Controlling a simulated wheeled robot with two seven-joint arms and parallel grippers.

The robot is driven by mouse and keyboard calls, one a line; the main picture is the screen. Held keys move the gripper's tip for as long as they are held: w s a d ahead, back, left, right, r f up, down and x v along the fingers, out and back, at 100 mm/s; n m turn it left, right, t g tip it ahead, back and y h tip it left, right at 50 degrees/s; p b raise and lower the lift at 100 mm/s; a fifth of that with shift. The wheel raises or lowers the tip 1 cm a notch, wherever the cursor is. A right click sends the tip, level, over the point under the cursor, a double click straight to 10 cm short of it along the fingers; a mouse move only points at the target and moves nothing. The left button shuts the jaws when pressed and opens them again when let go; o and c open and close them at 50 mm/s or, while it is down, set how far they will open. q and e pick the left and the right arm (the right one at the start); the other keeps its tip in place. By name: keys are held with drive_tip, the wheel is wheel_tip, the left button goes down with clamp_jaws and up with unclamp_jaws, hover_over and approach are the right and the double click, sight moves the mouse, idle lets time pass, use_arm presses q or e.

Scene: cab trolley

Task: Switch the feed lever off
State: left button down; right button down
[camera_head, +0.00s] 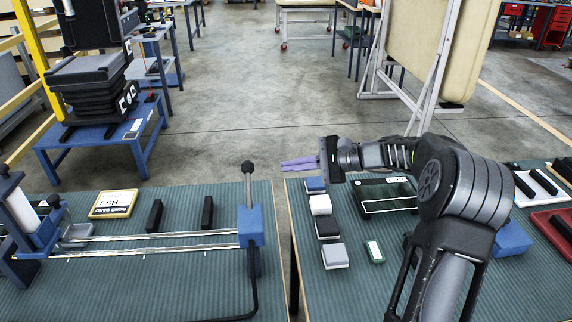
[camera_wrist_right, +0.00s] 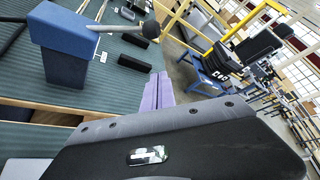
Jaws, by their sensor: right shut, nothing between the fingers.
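The feed lever (camera_head: 248,182) is a thin rod with a dark ball knob, standing roughly upright on a blue block (camera_head: 250,226) at the right end of the left bench's rails. In the right wrist view the lever's rod and knob (camera_wrist_right: 151,28) reach out from the blue block (camera_wrist_right: 62,45). My right gripper (camera_head: 283,163) has purple fingers, shut and empty, pointing left. It is to the right of the knob, apart from it in the head view. The fingers also show in the right wrist view (camera_wrist_right: 158,92). My left gripper is not in view.
The left bench (camera_head: 180,285) carries two rails, black blocks (camera_head: 155,214) and a yellow-framed sign (camera_head: 113,204). The right bench (camera_head: 310,270) holds several small blocks (camera_head: 320,205) and a dark tray (camera_head: 385,195) under my right arm. A narrow gap separates the benches.

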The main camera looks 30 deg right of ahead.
sight(249, 187)
drive_tip(key=w+a+p, duration=0.3)
drive_tip(key=a, duration=0.4)
drive_tip(key=shift+w+a, duration=0.2)
drive_tip(key=shift+w, duration=0.15)
